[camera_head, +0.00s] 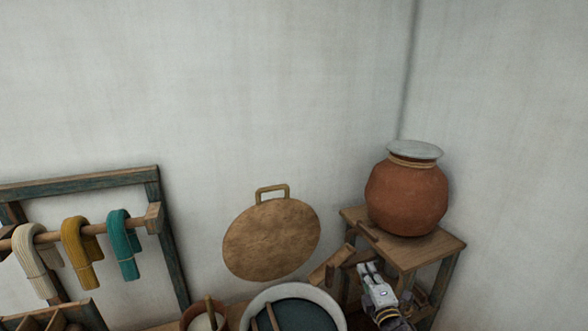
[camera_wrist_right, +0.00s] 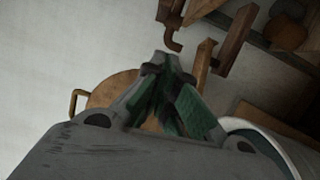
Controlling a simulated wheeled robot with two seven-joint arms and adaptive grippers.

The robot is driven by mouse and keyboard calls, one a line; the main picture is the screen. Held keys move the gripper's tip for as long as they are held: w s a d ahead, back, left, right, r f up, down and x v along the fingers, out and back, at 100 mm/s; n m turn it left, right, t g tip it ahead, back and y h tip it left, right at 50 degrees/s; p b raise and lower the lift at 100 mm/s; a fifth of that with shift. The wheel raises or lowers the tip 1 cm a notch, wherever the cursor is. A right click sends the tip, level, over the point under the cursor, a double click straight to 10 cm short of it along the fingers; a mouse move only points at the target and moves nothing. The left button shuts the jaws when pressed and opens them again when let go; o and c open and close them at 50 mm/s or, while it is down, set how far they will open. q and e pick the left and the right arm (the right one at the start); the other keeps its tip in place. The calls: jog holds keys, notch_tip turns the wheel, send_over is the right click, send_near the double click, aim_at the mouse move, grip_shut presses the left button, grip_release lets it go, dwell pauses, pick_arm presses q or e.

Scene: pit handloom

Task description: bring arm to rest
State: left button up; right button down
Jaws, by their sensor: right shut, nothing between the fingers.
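My right gripper (camera_head: 367,268) shows at the lower right of the head view, in front of the wooden stool's left side. Its fingers come together at their tips in the right wrist view (camera_wrist_right: 163,66), shut with nothing visible held. It looks apart from the stool, though the exact gap cannot be told. My left gripper is not in view.
A clay pot (camera_head: 407,195) with a pale lid stands on the wooden stool (camera_head: 432,250). A round brown disc (camera_head: 272,240) leans on the wall. A white-rimmed basin (camera_head: 262,297) stands below it. A rack (camera_head: 154,190) with yarn hanks is left.

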jog(key=s+d+f+m+g+h, duration=0.15)
jog(key=f+m, duration=0.35)
jog(key=f, duration=0.6)
jog(key=s+d+f+m+g+y, duration=0.1)
jog(key=d+f+m+g, duration=0.3)
jog(key=f, duration=0.6)
jog(key=s+f+m+g, duration=0.25)
jog(key=s+f, duration=0.25)
jog(key=f, duration=0.5)
jog(key=s+f+m+g, duration=0.1)
jog(key=s+f+m, duration=0.3)
jog(key=f, duration=0.6)
jog(key=s+f+g, duration=0.4)
jog(key=s+f, duration=1.1)
jog(key=s, duration=0.3)
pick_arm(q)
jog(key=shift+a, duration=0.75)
pick_arm(e)
jog(key=s+f+g, duration=0.1)
jog(key=s+f, duration=0.2)
jog(key=s, duration=0.5)
jog(key=s+a+f+m+g, duration=0.1)
jog(key=s+f+g, duration=0.1)
jog(key=s, duration=0.7)
jog(key=s+a+f+g, duration=0.1)
jog(key=s+f, duration=0.2)
jog(key=s, duration=0.6)
jog(key=shift+f+m+h, duration=0.3)
jog(key=shift+m+h, duration=0.05)
jog(key=shift+h, duration=0.1)
